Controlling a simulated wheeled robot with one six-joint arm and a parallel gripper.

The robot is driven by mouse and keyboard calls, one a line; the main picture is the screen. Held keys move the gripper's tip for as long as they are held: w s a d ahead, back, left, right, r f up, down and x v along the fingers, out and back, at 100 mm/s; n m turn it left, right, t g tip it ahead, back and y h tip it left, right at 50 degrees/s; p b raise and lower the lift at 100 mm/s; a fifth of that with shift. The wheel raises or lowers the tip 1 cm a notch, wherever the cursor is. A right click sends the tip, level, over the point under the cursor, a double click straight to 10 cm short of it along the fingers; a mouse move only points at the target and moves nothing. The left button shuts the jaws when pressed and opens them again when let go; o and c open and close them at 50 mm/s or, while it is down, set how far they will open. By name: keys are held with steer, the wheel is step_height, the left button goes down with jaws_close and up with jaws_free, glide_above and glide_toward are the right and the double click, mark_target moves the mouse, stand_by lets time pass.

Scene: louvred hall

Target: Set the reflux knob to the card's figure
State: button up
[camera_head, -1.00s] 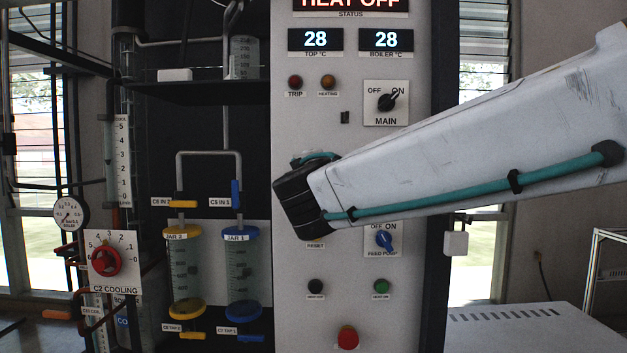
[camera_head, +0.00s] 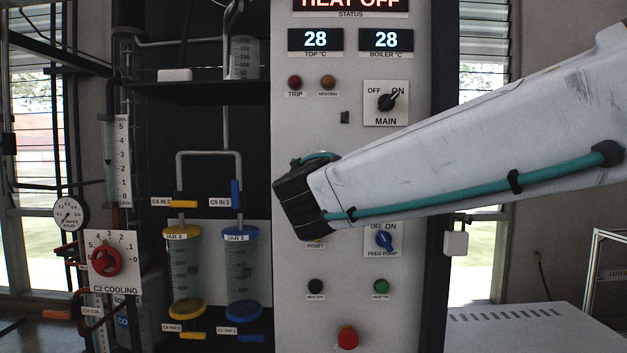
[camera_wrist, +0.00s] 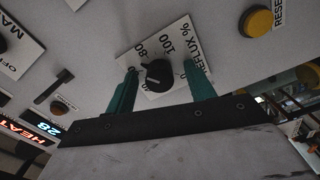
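The reflux knob (camera_wrist: 160,78) is black and sits on a white plate marked "REFLUX %" in the wrist view. The figures 80 and 100 show on its dial; other marks are partly hidden, and I cannot read its setting exactly. My gripper (camera_wrist: 161,70) is open, with one teal finger on each side of the knob. Gaps show between the fingers and the knob. In the head view my arm's dark end covers the reflux knob on the grey panel (camera_head: 290,270). I cannot make out a card with a figure.
Close to the knob are the yellow RESET button (camera_wrist: 257,22) and a small black lever (camera_wrist: 52,86). In the head view the MAIN switch (camera_head: 387,102) sits above my arm and the blue FEED PUMP knob (camera_head: 384,240) below it. Glass jars (camera_head: 238,265) stand left of the panel.

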steer(key=s, duration=0.7)
steer(key=shift+a, duration=0.15)
